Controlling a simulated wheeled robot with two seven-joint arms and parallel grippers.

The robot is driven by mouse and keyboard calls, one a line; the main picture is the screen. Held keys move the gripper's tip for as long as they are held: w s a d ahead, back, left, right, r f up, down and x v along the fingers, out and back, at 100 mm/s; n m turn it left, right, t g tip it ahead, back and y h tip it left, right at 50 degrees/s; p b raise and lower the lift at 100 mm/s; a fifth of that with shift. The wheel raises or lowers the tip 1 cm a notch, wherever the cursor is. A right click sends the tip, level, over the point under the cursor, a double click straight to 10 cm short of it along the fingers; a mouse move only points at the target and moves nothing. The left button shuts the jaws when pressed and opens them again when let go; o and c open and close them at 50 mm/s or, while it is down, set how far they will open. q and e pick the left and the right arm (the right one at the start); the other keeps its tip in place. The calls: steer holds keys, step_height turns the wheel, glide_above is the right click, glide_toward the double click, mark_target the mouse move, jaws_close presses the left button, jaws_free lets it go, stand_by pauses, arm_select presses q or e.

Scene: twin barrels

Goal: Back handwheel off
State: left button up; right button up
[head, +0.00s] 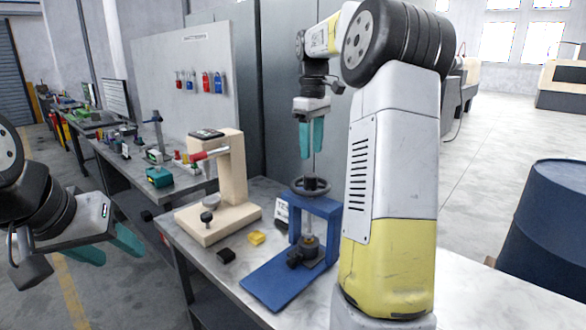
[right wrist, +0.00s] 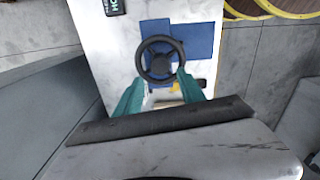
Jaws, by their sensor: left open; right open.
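A dark handwheel (head: 310,187) sits level on top of a blue press frame (head: 322,206) on the grey table. In the right wrist view the handwheel (right wrist: 160,63) shows from above, a dark ring with spokes and a hub, over the blue frame (right wrist: 205,38). My right gripper (head: 312,140) points down above the handwheel, open and empty, with a gap between fingertips and wheel. Its teal fingers (right wrist: 158,88) stand on either side of the near part of the wheel in the wrist view. My left gripper (head: 112,248) is open and empty, left of the table.
A wooden stand (head: 232,175) with a red-handled lever is left of the blue press. A yellow block (head: 257,238) and a black block (head: 226,255) lie before it. A blue barrel (head: 550,225) stands on the floor at right. My right arm hides part of the table.

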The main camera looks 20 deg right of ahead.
mark_target(311, 174)
steer(key=m, duration=0.5)
steer(key=shift+m, duration=0.4)
steer(key=m, duration=0.5)
steer(key=shift+f+m, duration=0.15)
steer(key=shift+m, duration=0.15)
steer(key=m, duration=1.1)
steer(key=shift+f, duration=4.05)
jaws_close()
